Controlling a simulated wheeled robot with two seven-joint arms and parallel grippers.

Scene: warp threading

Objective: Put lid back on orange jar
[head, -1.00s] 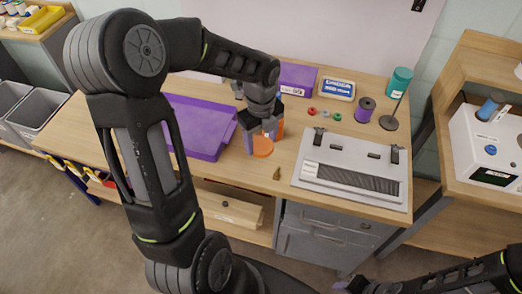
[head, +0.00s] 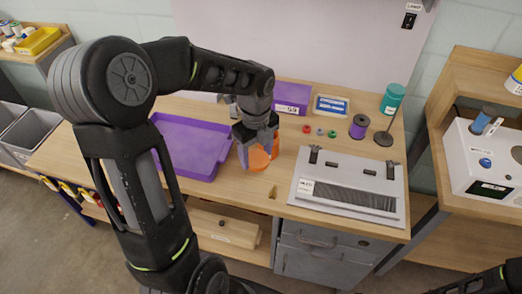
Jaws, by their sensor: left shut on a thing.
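The orange lid (head: 258,159) is a flat round disc between the fingers of my left gripper (head: 257,153), which is shut on it above the table. The orange jar (head: 275,148) stands just behind and to the right, mostly hidden by the gripper. The lid overlaps the jar in the picture; I cannot tell whether they touch. My right arm only enters at the lower right corner, and its gripper is out of view.
A purple tray (head: 190,143) lies left of the gripper. A grey loom (head: 347,190) lies to the right, with small spools and a purple spool (head: 359,127) behind it. A small brass piece (head: 272,192) lies on the wooden table (head: 240,192) in front.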

